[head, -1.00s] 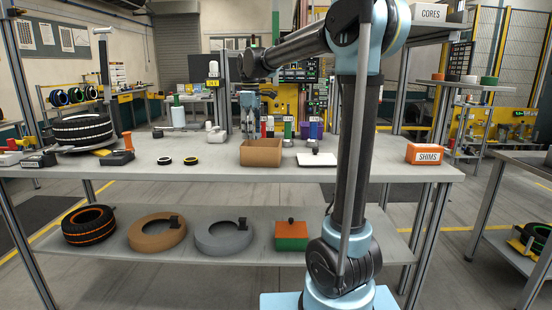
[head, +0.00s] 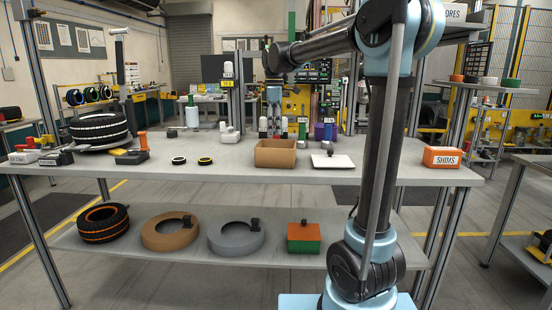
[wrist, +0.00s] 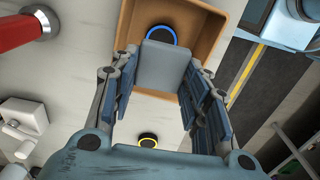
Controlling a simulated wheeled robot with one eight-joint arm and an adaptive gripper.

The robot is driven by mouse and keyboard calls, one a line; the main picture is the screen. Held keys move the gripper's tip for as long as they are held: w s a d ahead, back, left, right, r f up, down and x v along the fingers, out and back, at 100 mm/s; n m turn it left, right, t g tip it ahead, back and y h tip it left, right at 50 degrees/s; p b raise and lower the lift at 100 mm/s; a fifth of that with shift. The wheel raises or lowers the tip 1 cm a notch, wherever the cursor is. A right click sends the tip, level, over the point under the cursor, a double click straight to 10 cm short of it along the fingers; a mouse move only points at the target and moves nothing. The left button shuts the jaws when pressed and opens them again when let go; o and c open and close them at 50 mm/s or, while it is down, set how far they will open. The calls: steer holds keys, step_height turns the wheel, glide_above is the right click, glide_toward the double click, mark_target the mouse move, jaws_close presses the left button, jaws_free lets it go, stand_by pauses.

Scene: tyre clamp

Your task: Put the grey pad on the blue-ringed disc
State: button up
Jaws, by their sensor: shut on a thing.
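My gripper (wrist: 160,75) is shut on the grey pad (wrist: 165,66), a flat light-grey block between its fingers in the wrist view. The blue-ringed disc (wrist: 161,30) is dark with a bright blue rim. It lies inside the brown open box (wrist: 188,12), and the pad hides its lower part in the wrist view. The pad appears above it; I cannot tell the height of the gap. In the head view my gripper (head: 273,97) hangs over the bench behind or above the box (head: 275,157). The box walls hide the disc there.
A yellow-ringed disc (head: 205,161) and a white-ringed disc (head: 179,160) lie left of the box. Several bottles (head: 302,128) stand behind. The orange SHIMS box (head: 442,156) is at the right.

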steer(key=shift+f, duration=4.75)
steer(key=o, duration=0.8)
step_height(320, 180, up, 12)
steer(key=shift+r, duration=0.1)
